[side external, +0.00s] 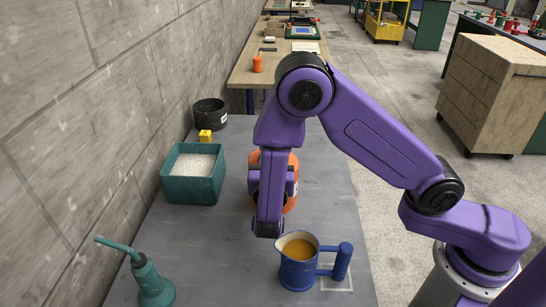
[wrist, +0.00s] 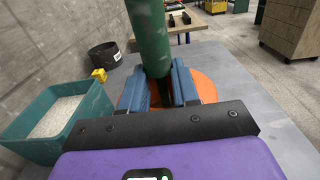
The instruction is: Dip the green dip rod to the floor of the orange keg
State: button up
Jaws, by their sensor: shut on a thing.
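The green dip rod (wrist: 150,38) stands roughly upright in the wrist view, between the two blue fingers of my gripper (wrist: 159,88), which is shut on it. The rod's upper end runs out of the top of that picture, and its lower end is hidden. The orange keg (wrist: 206,87) shows behind and beside the fingers. In the side view the keg (side external: 291,203) stands on the grey bench, largely covered by my arm. I cannot make out the rod in that view, nor tell whether its tip is inside the keg.
A green bin of white granules (side external: 193,190), a yellow block (side external: 205,136) and a black pot (side external: 210,113) stand left of the keg. A blue jug of amber liquid (side external: 298,272) stands nearer the camera, and a teal oil can (side external: 150,283) at front left. A wall borders the left.

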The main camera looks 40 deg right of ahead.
notch_tip(320, 180, up, 17)
dwell(2.3)
jog(key=shift+w+d+f, duration=0.1)
jog(key=shift+w+d, duration=0.2)
jog(key=shift+d, duration=0.1)
jog(key=w+d+f+n+t+y, duration=0.2)
jog(key=w+d+f+y, duration=0.1)
jog(key=d, duration=0.7)
jog(key=s+d+f+n+t+y, duration=0.2)
jog(key=s+d+f+n+y, duration=0.1)
jog(key=d+f, duration=0.4)
jog(key=shift+s+d+y, duration=0.65)
jog(key=shift+d+y, duration=0.05)
jog(key=shift+d, duration=0.1)
jog(key=shift+d+r, duration=0.1)
